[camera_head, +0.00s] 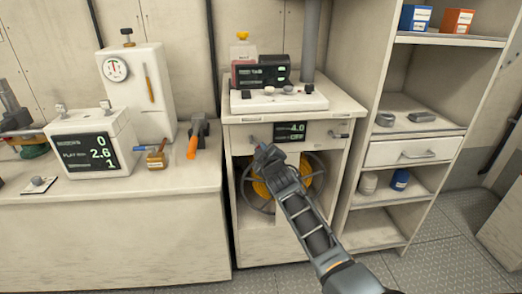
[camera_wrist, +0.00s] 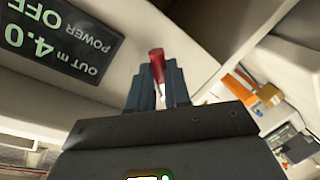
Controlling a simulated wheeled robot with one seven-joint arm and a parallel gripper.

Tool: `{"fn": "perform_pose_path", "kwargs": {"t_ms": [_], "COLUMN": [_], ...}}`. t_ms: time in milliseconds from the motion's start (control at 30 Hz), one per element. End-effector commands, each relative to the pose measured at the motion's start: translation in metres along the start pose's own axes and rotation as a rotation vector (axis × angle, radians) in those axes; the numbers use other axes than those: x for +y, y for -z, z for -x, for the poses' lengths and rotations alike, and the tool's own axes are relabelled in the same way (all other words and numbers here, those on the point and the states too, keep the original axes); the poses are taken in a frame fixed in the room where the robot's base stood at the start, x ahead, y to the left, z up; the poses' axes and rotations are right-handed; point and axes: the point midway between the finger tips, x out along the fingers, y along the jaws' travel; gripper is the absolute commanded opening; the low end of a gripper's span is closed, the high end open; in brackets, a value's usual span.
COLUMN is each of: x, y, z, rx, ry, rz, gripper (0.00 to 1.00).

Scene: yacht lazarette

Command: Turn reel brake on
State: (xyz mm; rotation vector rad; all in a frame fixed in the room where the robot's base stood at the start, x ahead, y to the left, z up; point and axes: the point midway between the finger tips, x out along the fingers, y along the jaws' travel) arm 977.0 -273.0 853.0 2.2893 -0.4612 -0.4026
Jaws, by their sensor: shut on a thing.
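A cabinet (camera_head: 240,200) holds a reel with a yellow hub (camera_head: 262,189) in its open lower bay. A display (camera_head: 290,132) on its front reads 4.0 and OFF; in the wrist view the display (camera_wrist: 62,38) reads OUT m 4.0, POWER OFF. My gripper (camera_head: 262,151) is at the cabinet front, left of and below the display. In the wrist view, my gripper (camera_wrist: 158,78) is shut on a small red-ended lever (camera_wrist: 156,56) with a pale shaft. The lever's base is hidden, and no brake label is readable.
A grey handle (camera_head: 341,135) juts out right of the display. A shelf unit (camera_head: 400,155) with boxes and a drawer stands close on the right. A bench (camera_head: 110,220) with a scale and an orange-handled tool (camera_head: 193,146) is on the left. Floor is clear at the right front.

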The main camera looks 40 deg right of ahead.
Motion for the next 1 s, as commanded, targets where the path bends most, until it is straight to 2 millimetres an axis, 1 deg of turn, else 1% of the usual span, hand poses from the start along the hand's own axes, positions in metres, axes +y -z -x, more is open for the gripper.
{"fn": "perform_pose_path", "kwargs": {"t_ms": [33, 200, 600, 800, 1000], "x": [0.004, 0.01, 0.02, 0.022, 0.024], "y": [0.003, 0.004, 0.01, 0.012, 0.014], "z": [0.001, 0.002, 0.004, 0.004, 0.005], "rx": [-0.008, -0.039, -0.105, -0.127, -0.139], "ry": [0.0, 0.0, 0.0, -0.001, -0.001], "rz": [0.043, 0.202, 0.536, 0.645, 0.708], "gripper": [0.0, 0.0, 0.0, 0.0, 0.0]}}
